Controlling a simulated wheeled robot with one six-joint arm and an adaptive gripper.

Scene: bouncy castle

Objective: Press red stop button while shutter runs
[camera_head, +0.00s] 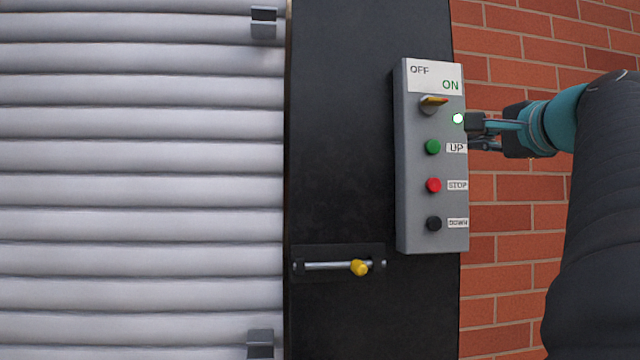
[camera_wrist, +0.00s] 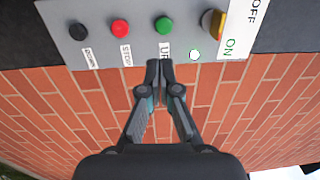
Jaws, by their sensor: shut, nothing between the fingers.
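The grey control box (camera_head: 432,238) is mounted on a dark post. Its red STOP button (camera_head: 433,185) sits between the green UP button (camera_head: 432,147) above and the black DOWN button (camera_head: 433,223) below. The red button also shows in the wrist view (camera_wrist: 120,28). The rotary switch (camera_head: 433,104) is at the top, by the OFF/ON label, and a small light (camera_head: 458,118) glows. My gripper (camera_wrist: 160,64) is shut and empty, with its tips near the box edge by the UP label. The grey slatted shutter (camera_head: 140,190) fills the left; one frame cannot show its motion.
A bolt with a yellow knob (camera_head: 359,267) is on the dark post (camera_head: 340,150) below and left of the box. Dark brackets (camera_head: 263,22) sit along the shutter's right side. A red brick wall (camera_head: 510,220) lies right of the box.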

